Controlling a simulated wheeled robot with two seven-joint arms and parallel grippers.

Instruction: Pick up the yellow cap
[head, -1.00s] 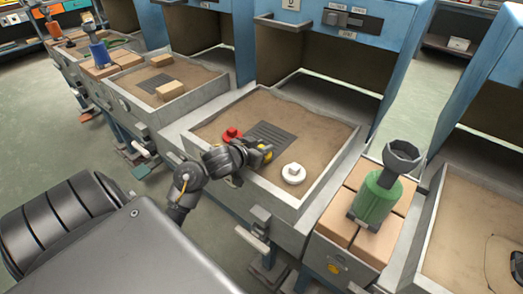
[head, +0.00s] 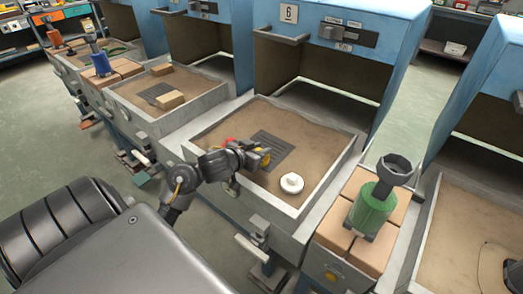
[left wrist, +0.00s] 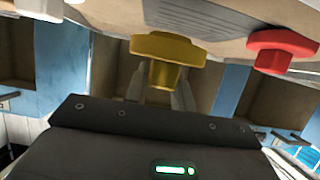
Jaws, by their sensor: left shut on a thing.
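The yellow cap (head: 265,157) is at my left gripper's fingertips, over the near part of the sand tray (head: 322,187). My left gripper (head: 258,158) is shut on it. In the left wrist view the yellow cap (left wrist: 168,48) shows a wide flange and a narrower knob, with the two fingers (left wrist: 172,88) on either side of the knob. Whether the cap touches the sand is not clear. My right gripper is not in view.
The tray has raised walls. A green tool (head: 372,207) stands on blocks to the right.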

